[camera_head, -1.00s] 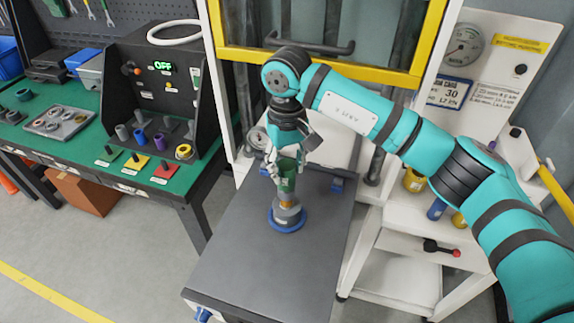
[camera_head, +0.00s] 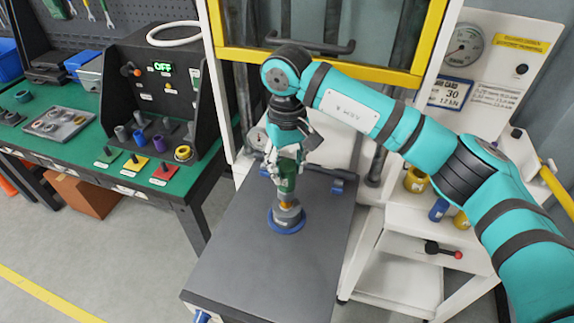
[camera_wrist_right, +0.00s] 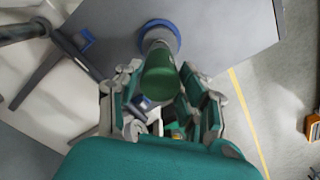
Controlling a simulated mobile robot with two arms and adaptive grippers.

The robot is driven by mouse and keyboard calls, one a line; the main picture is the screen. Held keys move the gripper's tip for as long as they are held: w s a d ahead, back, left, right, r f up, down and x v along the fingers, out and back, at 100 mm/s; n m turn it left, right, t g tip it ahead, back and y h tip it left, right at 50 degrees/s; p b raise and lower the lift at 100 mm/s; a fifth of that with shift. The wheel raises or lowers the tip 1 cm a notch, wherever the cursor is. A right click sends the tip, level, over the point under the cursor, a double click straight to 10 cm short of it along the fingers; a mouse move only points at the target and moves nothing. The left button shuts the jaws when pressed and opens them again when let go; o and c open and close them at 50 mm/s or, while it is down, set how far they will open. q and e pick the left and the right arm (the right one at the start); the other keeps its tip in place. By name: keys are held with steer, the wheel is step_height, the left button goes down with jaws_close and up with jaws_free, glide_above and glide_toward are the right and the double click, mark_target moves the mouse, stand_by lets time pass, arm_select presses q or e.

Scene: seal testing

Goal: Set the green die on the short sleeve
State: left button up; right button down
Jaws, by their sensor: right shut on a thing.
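The green die (camera_head: 287,184) is a dark green cylinder, held upright in my right gripper (camera_head: 287,167). In the right wrist view the die (camera_wrist_right: 160,76) sits between the fingers, which are shut on it. Directly below it on the grey press table stands a stack: a blue disc (camera_head: 286,227), a grey round piece (camera_head: 286,214) and a small brass-coloured part (camera_head: 286,204) on top. I cannot tell which part is the short sleeve. The die's lower end meets or nearly meets the brass part; contact is unclear. My left gripper is out of view.
The grey table top (camera_head: 245,275) is clear in front of the stack. A yellow-edged frame (camera_head: 335,65) stands behind. A green bench (camera_head: 90,160) with coloured parts and a tray (camera_head: 57,123) is at the left; a white cart (camera_head: 400,240) is at the right.

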steer(key=shift+f+b, duration=0.25)
steer(key=shift+b, duration=0.25)
stand_by(0.3)
steer(key=c, duration=1.1)
jaws_free()
steer(key=o, duration=0.5)
steer(key=shift+o, duration=0.2)
steer(key=shift+r, duration=0.1)
steer(key=shift+r+p, duration=0.3)
steer(key=shift+r, duration=1.2)
steer(key=shift+r+p, duration=0.85)
steer(key=shift+r, duration=1.3)
